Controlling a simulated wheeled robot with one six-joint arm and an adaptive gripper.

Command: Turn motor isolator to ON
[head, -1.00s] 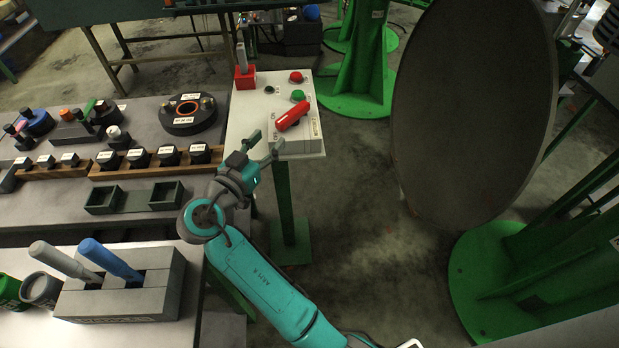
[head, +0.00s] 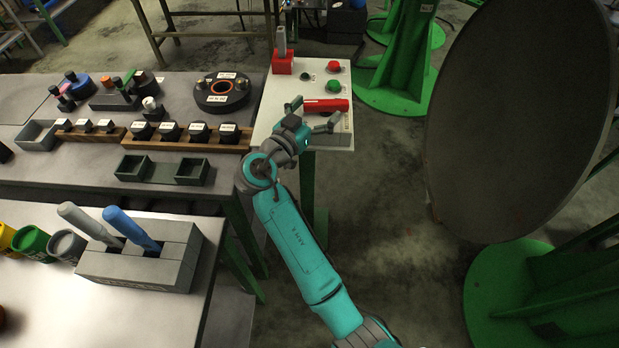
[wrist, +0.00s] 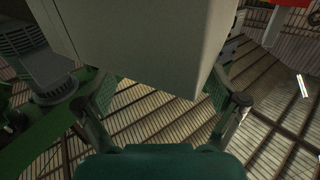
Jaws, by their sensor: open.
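The motor isolator's red handle (head: 326,105) sits on the light control panel in the head view. It lies almost level across the picture. My gripper (head: 315,113) is at the near side of the panel, with its two fingers spread and one toward each end of the handle; I cannot tell whether they touch it. In the wrist view my open gripper (wrist: 170,100) has a finger on either side of the pale panel box (wrist: 150,45), with nothing held between them. The isolator itself does not show clearly in the wrist view.
A green button (head: 334,86), a red button (head: 333,65) and a red block with a grey lever (head: 283,62) are on the panel. A large dark disc (head: 520,130) stands at right. A workbench with parts (head: 200,85) lies at left.

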